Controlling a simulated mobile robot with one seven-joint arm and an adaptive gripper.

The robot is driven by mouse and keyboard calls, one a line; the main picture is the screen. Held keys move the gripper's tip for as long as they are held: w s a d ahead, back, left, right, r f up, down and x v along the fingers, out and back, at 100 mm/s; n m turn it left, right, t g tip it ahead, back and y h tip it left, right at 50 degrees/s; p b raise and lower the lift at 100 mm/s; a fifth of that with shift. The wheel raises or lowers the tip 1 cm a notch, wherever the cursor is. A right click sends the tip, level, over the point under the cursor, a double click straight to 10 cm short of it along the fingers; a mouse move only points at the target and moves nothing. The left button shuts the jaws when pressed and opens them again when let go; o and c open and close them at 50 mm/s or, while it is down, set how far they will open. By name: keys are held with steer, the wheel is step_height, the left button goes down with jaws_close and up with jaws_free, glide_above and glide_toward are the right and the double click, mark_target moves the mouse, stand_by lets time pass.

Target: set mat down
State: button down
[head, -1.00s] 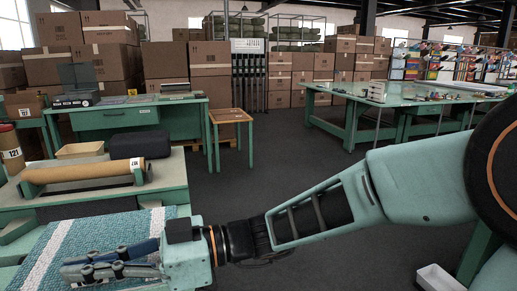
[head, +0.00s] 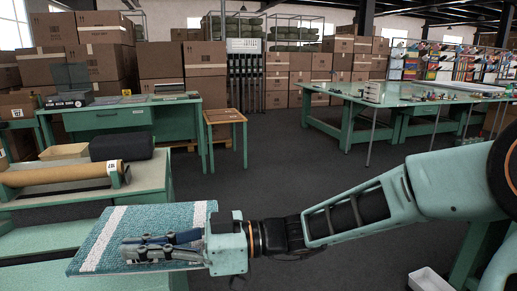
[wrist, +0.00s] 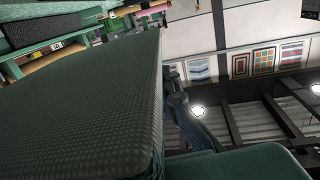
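The mat (head: 178,215), teal with white stripes, shows at the lower left of the head view. It is held out flat, overlapping the near green bench in the picture. My gripper (head: 128,248) is shut on the mat, with its fingers reaching in from the right and visible over the upper face. In the wrist view the mat's dark, dotted face (wrist: 90,110) fills the left and middle, and part of my gripper (wrist: 176,95) shows beside its edge. The gap between mat and bench cannot be judged.
A brown roll (head: 60,175) and a dark grey block (head: 121,146) lie on the near green bench (head: 150,175). A small wooden stool (head: 225,117) and a green desk (head: 125,118) stand behind. A long green table (head: 400,95) is at right. Dark floor between is clear.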

steer(key=w+d+f+m+t, duration=0.2)
steer(key=w+d+f+t, duration=0.1)
steer(key=w+d, duration=0.35)
steer(key=w+d+f+m+t, duration=0.25)
steer(key=w+d+f, duration=0.2)
steer(key=d, duration=0.35)
steer(key=w+d+f+m+t+h, duration=0.2)
steer(key=w+d+f+t, duration=0.15)
steer(key=d+f, duration=0.4)
steer(key=w+d+f+m+t+h, duration=0.1)
steer(key=w+d+f+m+t, duration=0.2)
steer(key=d, duration=0.8)
step_height(320, 180, up, 17)
steer(key=t+p, duration=0.1)
steer(key=p, duration=2.4)
steer(key=shift+s+r+p, duration=0.2)
steer(key=shift+s+p, duration=0.2)
steer(key=shift+n, duration=0.25)
